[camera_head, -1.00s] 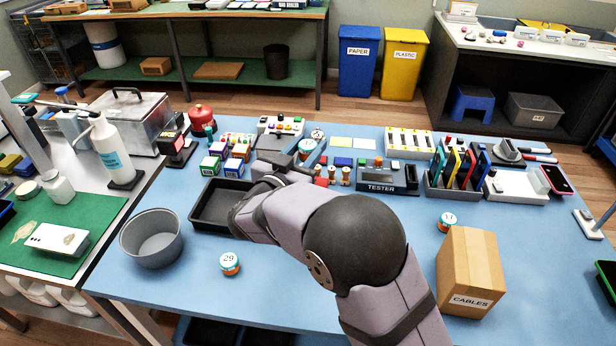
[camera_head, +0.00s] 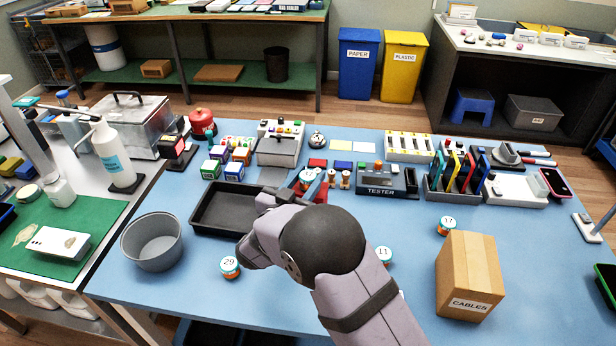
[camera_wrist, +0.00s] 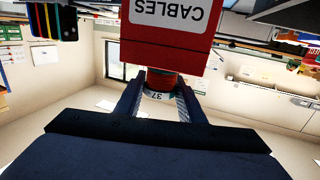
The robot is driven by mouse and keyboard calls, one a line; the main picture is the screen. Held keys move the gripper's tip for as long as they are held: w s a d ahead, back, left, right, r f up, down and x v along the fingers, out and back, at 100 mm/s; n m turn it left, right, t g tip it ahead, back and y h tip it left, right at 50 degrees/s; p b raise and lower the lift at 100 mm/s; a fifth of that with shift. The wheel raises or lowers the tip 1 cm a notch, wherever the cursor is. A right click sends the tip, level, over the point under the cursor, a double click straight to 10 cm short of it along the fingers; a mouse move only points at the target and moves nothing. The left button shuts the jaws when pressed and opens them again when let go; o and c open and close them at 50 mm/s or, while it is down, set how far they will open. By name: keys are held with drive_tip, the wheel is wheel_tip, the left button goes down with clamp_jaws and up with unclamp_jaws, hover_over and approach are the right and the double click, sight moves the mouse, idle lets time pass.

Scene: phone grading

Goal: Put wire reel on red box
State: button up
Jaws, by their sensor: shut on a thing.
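My gripper (camera_wrist: 158,100) is shut on a wire reel (camera_wrist: 160,82), an orange and teal drum with a white numbered face. In the head view the reel (camera_head: 306,175) shows just past my wrist, which hides most of the jaws. The red box (camera_wrist: 165,40) has a white CABLES label, upside down in the wrist view. In the head view only a bit of the red box (camera_head: 318,190) shows beside my wrist. The reel overlaps the box's top edge in the wrist view. I cannot tell whether they touch.
Other numbered reels stand on the blue table: one (camera_head: 230,267) at left, one (camera_head: 384,257) beside my arm, one (camera_head: 447,226) at right. A cardboard CABLES box (camera_head: 470,275), a black tray (camera_head: 215,220), a grey pot (camera_head: 150,245) and a tester (camera_head: 380,180) stand around. The front table is mostly clear.

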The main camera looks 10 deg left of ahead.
drive_tip(key=shift+f, duration=0.15)
drive_tip(key=o, duration=1)
drive_tip(key=shift+r, duration=0.2)
drive_tip(key=b+v, duration=0.2)
drive_tip(key=v, duration=1)
drive_tip(key=shift+f, duration=0.1)
